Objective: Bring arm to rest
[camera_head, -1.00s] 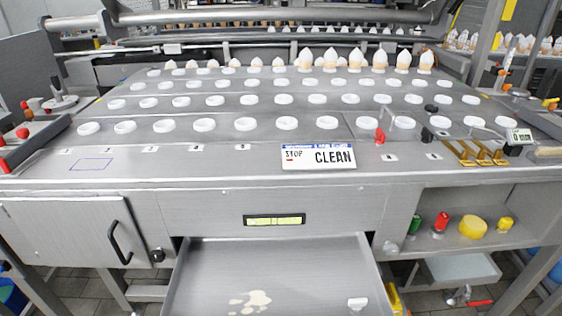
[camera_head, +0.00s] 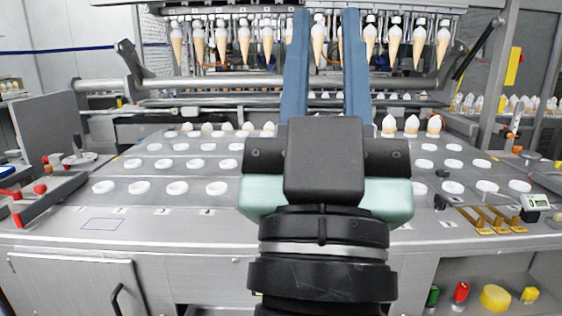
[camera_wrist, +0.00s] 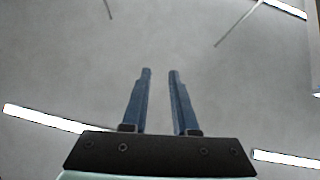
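My gripper (camera_head: 326,68) stands in the middle of the head view, with its two blue fingers pointing up in front of the machine. In the wrist view the fingers (camera_wrist: 160,72) are parallel with a clear gap between them, and nothing is held. The wrist view looks at a grey ceiling with bright light strips. My dark wrist and pale green gripper body hide the middle of the machine top.
A steel machine top (camera_head: 150,222) with rows of white round cups lies behind my arm. Ice cream cones (camera_head: 393,48) hang in a row above it. A shelf holds a yellow cylinder (camera_head: 495,298).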

